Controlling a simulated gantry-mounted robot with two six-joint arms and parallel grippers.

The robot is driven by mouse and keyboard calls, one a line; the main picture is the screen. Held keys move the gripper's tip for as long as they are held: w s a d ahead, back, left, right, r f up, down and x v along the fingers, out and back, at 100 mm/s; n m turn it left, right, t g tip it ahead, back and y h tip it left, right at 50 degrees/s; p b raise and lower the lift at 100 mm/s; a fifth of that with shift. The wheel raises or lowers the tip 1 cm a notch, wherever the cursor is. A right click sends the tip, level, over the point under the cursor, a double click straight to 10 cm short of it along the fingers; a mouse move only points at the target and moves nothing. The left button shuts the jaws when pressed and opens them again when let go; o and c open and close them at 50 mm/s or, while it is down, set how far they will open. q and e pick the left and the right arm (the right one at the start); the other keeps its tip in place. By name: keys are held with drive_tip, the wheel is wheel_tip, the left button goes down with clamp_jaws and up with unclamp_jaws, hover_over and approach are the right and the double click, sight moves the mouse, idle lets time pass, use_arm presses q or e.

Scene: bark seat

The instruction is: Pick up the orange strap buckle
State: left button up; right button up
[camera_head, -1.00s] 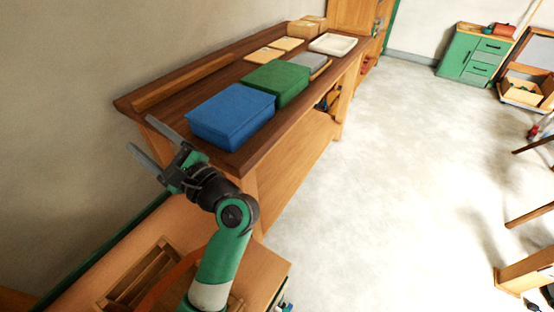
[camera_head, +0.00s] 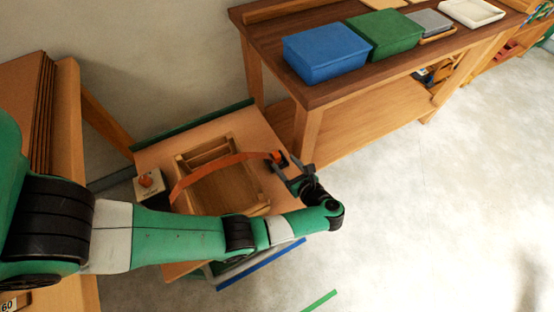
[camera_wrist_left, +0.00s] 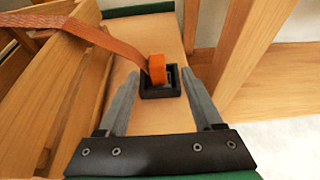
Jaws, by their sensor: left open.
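The orange strap buckle (camera_wrist_left: 158,70) stands in a small black holder (camera_wrist_left: 160,90) on a wooden bench top. It also shows in the head view (camera_head: 277,157), at the right end of an orange-brown strap (camera_head: 215,170). The strap arches over a wooden crate (camera_head: 255,207) to the left. My left gripper (camera_head: 284,171) is open. In the wrist view its fingers (camera_wrist_left: 162,92) spread to either side of the holder, apart from the buckle. My right gripper is not in view.
A workbench (camera_head: 350,92) stands behind with a blue box (camera_head: 325,55) and a green box (camera_head: 383,35) on it. Its wooden leg (camera_wrist_left: 250,65) is close to the right of the gripper. A small block with a red knob (camera_head: 147,183) sits left of the crate.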

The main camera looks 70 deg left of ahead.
sight(278, 157)
use_arm(q)
drive_tip(key=shift+a+f, duration=0.2)
drive_tip(key=shift+a, duration=0.5)
drive_tip(key=x, duration=0.1)
drive_tip(key=b+x, duration=0.1)
drive_tip(key=x, duration=0.3)
drive_tip(key=shift+s+f, duration=0.1)
drive_tip(key=shift+s, duration=0.25)
clamp_jaws()
